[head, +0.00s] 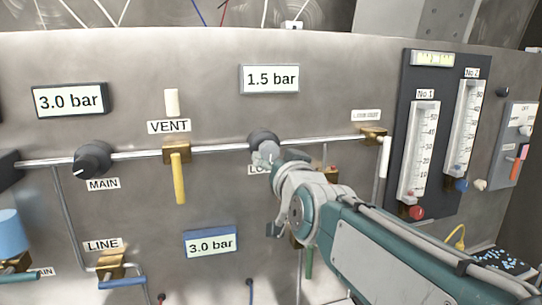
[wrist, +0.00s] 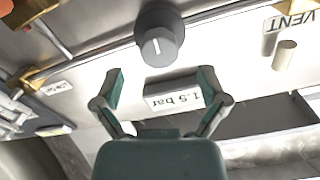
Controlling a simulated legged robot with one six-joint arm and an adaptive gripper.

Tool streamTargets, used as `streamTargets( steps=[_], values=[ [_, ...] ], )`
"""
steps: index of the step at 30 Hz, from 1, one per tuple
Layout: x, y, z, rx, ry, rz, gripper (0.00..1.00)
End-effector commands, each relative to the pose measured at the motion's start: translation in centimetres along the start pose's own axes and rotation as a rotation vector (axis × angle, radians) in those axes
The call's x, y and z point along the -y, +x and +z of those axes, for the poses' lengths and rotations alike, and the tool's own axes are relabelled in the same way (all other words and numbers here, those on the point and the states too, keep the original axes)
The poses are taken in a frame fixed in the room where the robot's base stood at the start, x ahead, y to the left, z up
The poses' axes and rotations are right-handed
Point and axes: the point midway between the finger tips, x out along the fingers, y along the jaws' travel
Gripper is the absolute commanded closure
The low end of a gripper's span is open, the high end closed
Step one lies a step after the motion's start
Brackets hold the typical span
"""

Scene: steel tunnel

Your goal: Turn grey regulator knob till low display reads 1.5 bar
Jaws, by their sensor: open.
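The grey regulator knob (head: 263,140) sits on the pipe in the middle of the panel, above a label partly hidden by my gripper. The display (head: 270,79) above it reads 1.5 bar. In the wrist view the picture is upside down: the knob (wrist: 159,36) lies beyond my fingertips, with a pale index mark on its face, and the 1.5 bar display (wrist: 174,97) shows between the fingers. My gripper (wrist: 160,80) is open and empty, its fingers spread wide and apart from the knob. In the head view it is just below and right of the knob.
Left are the MAIN knob (head: 92,160) with a 3.0 bar display (head: 70,100), and the VENT valve with a yellow handle (head: 179,178). Below is another 3.0 bar display (head: 211,244). A brass valve with a white handle (head: 385,157) and flowmeters (head: 418,150) stand right.

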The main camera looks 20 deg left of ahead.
Motion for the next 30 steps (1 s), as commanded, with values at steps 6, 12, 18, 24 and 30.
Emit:
streamTargets(
  steps=[6, 12, 18, 24, 30],
  values=[
    [0.1, -4.0, 0.1, 0.0, 0.0, -0.001, 0.07],
    [0.1, -6.5, 0.1, 0.0, 0.0, 0.0, 0.07],
    [0.1, -7.2, 0.2, 0.001, -0.001, 0.0, 0.07],
    [0.1, -7.2, 0.2, 0.002, -0.001, 0.0, 0.07],
    [-3.2, -9.2, 2.2, 0.101, -0.028, 0.063, 0.07]
  ],
)
